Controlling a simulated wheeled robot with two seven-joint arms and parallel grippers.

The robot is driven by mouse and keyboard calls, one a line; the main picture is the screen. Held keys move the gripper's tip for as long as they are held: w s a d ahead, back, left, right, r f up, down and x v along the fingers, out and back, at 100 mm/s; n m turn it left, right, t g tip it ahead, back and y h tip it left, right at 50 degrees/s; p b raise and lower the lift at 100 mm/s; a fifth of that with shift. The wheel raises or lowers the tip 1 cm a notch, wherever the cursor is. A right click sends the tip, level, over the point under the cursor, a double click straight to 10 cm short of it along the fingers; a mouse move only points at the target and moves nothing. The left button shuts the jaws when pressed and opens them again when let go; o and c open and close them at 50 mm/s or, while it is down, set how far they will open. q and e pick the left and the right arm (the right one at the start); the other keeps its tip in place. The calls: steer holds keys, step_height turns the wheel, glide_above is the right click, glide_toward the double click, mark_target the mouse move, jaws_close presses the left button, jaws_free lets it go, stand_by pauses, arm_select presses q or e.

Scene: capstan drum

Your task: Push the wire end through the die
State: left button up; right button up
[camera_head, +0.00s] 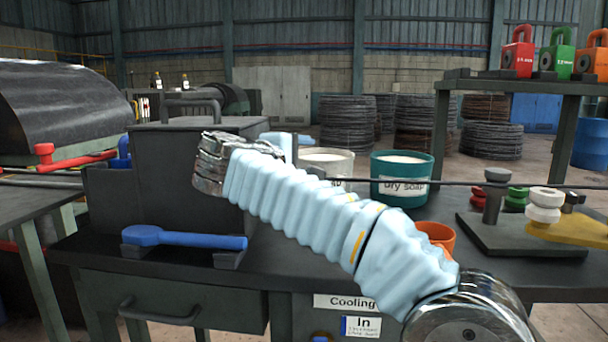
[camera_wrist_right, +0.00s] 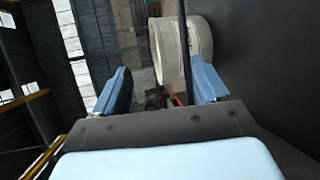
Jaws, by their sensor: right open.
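The wire (camera_head: 440,183) is a thin dark line crossing the head view from the right edge toward the bench's middle. Its left end is hidden behind my right arm. My right gripper is mostly hidden by its own arm in the head view, beside the dark stepped die housing (camera_head: 165,165). In the right wrist view my right gripper (camera_wrist_right: 161,76) is open, with its two blue fingers apart. The wire (camera_wrist_right: 185,50) runs between the fingers, not clamped. I cannot make out the die's hole. My left gripper is not in view.
A white tub (camera_head: 328,162) and a teal dry soap tub (camera_head: 401,178) stand behind the wire. A blue-handled tool (camera_head: 185,238) lies on the bench front (camera_head: 90,248). A post plate with rollers (camera_head: 515,235) stands right. An orange cup (camera_head: 437,236) is partly behind my arm.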

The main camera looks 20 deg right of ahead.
steer(key=o, duration=0.3)
steer(key=s+r, duration=0.1)
steer(key=s+a+r, duration=0.1)
steer(key=r, duration=0.1)
steer(key=s+r, duration=0.1)
steer(key=r, duration=0.1)
steer(key=shift+s+a+r+p, duration=0.1)
steer(key=shift+a+r+p, duration=0.15)
steer(key=shift+p, duration=0.1)
steer(key=s+r, duration=0.1)
steer(key=s+a, duration=0.1)
steer(key=s, duration=0.1)
steer(key=shift+s+a+r, duration=0.15)
steer(key=shift+a+r, duration=0.05)
steer(key=shift+r, duration=0.2)
steer(key=c, duration=0.6)
steer(key=shift+s+a+r, duration=0.4)
steer(key=shift+s+a, duration=0.1)
steer(key=shift+s, duration=0.5)
steer(key=shift+s+a+r, duration=0.45)
steer(key=shift+s, duration=0.55)
steer(key=shift+s+a+r, duration=0.4)
steer(key=shift+s+a, duration=0.1)
steer(key=shift+s, duration=0.5)
